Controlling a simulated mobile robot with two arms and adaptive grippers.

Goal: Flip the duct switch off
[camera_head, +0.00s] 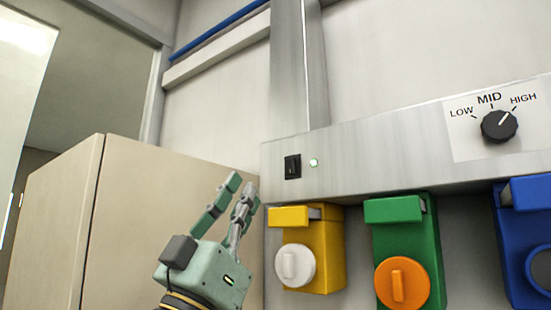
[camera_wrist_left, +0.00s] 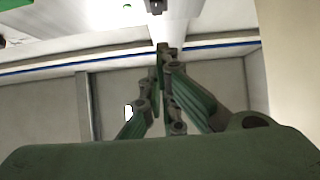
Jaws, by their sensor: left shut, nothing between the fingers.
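The duct switch (camera_head: 292,166) is a small black rocker on the face of a metal duct (camera_head: 370,150), with a lit green lamp (camera_head: 313,162) just to its right. My left gripper (camera_head: 242,186) is shut and empty, pointing up, to the left of the switch and slightly below it in the head view. It appears apart from the switch. In the left wrist view the closed fingertips (camera_wrist_left: 165,48) show below a dark piece (camera_wrist_left: 156,6) at the top edge, likely the switch, and a green lamp (camera_wrist_left: 127,6). The rocker's position is too small to tell. My right gripper is not in view.
Yellow (camera_head: 328,250), green (camera_head: 425,245) and blue (camera_head: 527,240) boxes with round knobs hang under the duct. A dial (camera_head: 499,125) marked LOW, MID, HIGH sits at right. A beige cabinet (camera_head: 150,210) stands behind my left gripper.

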